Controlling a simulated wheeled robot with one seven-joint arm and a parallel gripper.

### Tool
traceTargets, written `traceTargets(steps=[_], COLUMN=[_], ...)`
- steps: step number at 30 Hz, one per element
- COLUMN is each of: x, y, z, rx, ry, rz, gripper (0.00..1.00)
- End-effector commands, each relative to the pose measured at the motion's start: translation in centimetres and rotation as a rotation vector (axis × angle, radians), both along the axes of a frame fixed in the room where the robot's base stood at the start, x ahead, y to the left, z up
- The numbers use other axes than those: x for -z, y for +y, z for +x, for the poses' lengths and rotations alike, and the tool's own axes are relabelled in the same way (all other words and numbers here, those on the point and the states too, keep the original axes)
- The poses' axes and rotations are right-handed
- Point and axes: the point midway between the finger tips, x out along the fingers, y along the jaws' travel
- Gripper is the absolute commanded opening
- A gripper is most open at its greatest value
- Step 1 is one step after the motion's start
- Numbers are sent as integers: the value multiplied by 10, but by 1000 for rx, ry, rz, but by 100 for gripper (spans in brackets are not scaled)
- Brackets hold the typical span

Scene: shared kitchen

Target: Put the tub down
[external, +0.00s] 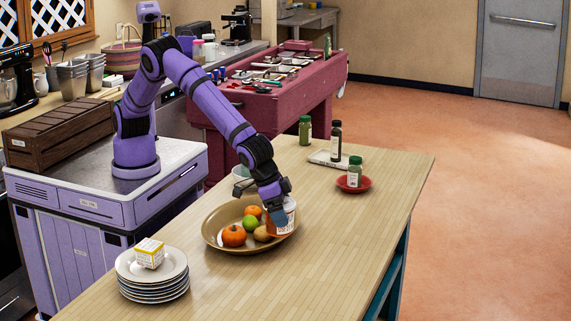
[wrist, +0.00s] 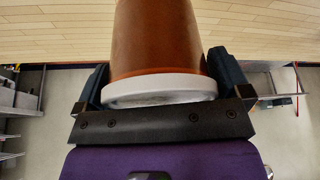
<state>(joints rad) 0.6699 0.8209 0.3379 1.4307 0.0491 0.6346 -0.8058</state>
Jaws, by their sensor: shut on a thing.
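The tub (external: 284,216) is an orange-brown container with a white lid and a pale label, seen in the external view at the right rim of a tan tray of fruit. My gripper (external: 276,206) is shut on it from the side of the arm. In the wrist view the tub (wrist: 158,40) sits between the two dark fingers, its white rim close to the gripper (wrist: 160,84). The tub overlaps the tray's right edge in the picture. I cannot tell whether its base touches anything.
The tan tray (external: 213,238) holds several fruits. Stacked plates (external: 153,284) with a small box (external: 149,253) stand front left. A red saucer (external: 368,186) with a jar, a white board (external: 321,160) and bottles stand at the back. The wooden table (external: 330,235) is clear at front right.

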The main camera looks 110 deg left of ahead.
Motion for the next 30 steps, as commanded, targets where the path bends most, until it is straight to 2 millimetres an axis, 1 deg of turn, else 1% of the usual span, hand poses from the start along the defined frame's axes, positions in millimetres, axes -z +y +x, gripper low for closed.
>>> traceTargets(steps=[1, 3, 5, 6, 9, 12, 16, 20, 23, 30], x=[-1, -1, -1, -1, -2, -2, -2, 2, 12, 52], y=[-26, -57, -83, -99, -133, -159, -179, -186, -187, -187], z=[-6, -15, -23, -29, -42, -54, -64, -68, -68, -68], rx=[40, 89, 130, 157, 212, 254, 288, 300, 302, 302], ry=[-1, -2, -3, -1, -1, -2, -2, -1, 1, 0], rz=[-2, -4, -4, -4, -5, -7, -7, -6, -5, -5], gripper=[60, 60, 60, 60, 60, 60, 60, 60, 60, 60])
